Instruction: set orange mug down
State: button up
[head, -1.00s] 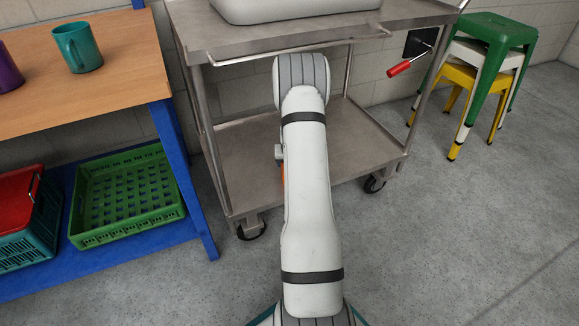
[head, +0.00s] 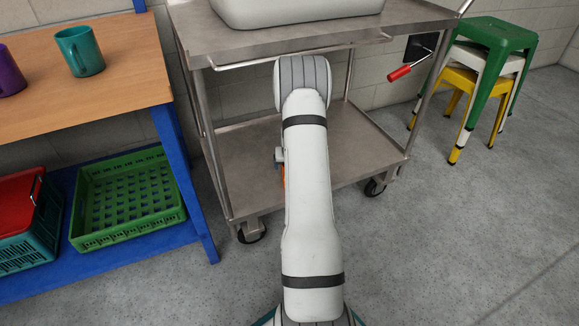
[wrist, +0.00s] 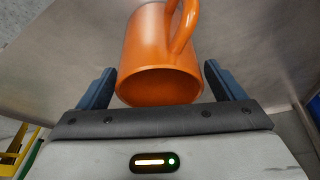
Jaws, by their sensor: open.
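The orange mug (wrist: 158,55) fills the upper middle of the wrist view, its round end towards my gripper and its handle at the top of the picture. A grey metal surface, apparently the trolley's lower shelf (head: 345,140), lies behind it. My gripper (wrist: 160,85) is open, with one blue finger on each side of the mug and little room between. I cannot tell whether either finger touches it. In the head view my arm hides the gripper and nearly all of the mug; only an orange sliver (head: 283,172) shows beside the arm.
A red-handled lever (head: 400,73) is at right, near stacked stools (head: 490,45). A blue-framed bench (head: 185,160) with mugs and crates stands at left.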

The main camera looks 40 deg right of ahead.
jog(key=p+v, duration=0.4)
jog(key=v, duration=0.6)
jog(key=s+a+r+n+y, duration=0.1)
jog(key=s+a+r+n, duration=0.15)
jog(key=a+r, duration=0.65)
jog(key=s+a+r+n+y, duration=0.1)
jog(key=s+a+r, duration=0.3)
jog(key=a+r, duration=0.5)
jog(key=s+a+r+n+g, duration=0.1)
jog(key=s+a+r+n, duration=0.1)
jog(key=s+a, duration=0.6)
jog(key=s+a+r+n+g, duration=0.1)
jog(key=s+a+r, duration=0.1)
jog(key=s+a, duration=0.6)
jog(key=shift+s+a+n+y, duration=0.25)
jog(key=shift+s+n+y, duration=0.1)
jog(key=shift+s, duration=0.75)
